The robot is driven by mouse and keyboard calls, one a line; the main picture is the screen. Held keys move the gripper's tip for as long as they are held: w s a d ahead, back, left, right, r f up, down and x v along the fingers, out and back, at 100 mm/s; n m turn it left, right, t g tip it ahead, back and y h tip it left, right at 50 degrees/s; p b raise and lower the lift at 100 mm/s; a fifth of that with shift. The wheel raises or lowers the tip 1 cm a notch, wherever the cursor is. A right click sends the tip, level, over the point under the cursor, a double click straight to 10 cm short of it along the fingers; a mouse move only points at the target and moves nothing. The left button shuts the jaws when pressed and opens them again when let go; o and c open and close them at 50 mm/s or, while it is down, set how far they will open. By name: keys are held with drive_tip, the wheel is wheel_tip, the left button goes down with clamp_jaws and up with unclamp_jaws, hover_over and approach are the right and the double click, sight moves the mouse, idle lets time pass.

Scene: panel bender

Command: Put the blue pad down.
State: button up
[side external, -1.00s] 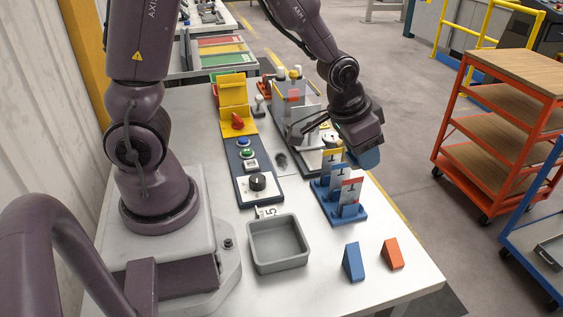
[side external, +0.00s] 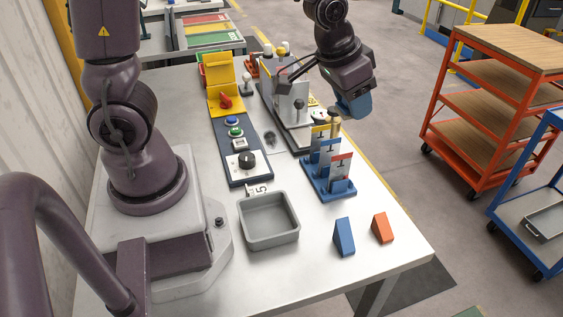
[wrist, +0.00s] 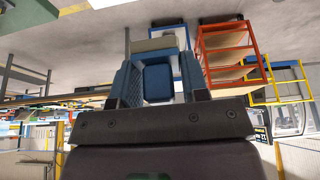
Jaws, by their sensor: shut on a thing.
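My gripper (side external: 354,106) is above the right edge of the worktable, past the blue card stand, pointing down and to the right. It is shut on the blue pad. In the wrist view the blue pad (wrist: 158,83) shows between the two dark blue ribbed fingers, with a smooth rounded face. In the side view the pad and fingers merge into one blue shape, so I cannot tell them apart there. The pad is clear of the table.
A grey empty tray (side external: 268,238) stands at the table's front. A blue wedge (side external: 343,237) and an orange wedge (side external: 382,228) stand to its right. A blue stand (side external: 333,192) holds upright cards. A control panel (side external: 240,150) lies left of the grey press (side external: 291,100). Bare table lies around the wedges.

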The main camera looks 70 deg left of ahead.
drive_tip(key=s+a+n+y, duration=0.25)
drive_tip(key=a+n, duration=0.25)
drive_tip(key=a, duration=0.5)
drive_tip(key=n+g, duration=0.1)
drive_tip(key=n, duration=0.3)
hover_over(286, 161)
drive_tip(key=s, duration=0.1)
drive_tip(key=shift+y, duration=0.25)
drive_tip(key=shift+d+f, duration=0.15)
drive_tip(key=shift+f, duration=3.85)
drive_tip(key=shift+d+f, duration=0.15)
drive_tip(key=shift+f, duration=3.85)
drive_tip(key=shift+d+f, duration=0.15)
drive_tip(key=shift+f, duration=3.85)
drive_tip(key=shift+f, duration=0.15)
drive_tip(key=o, duration=0.6)
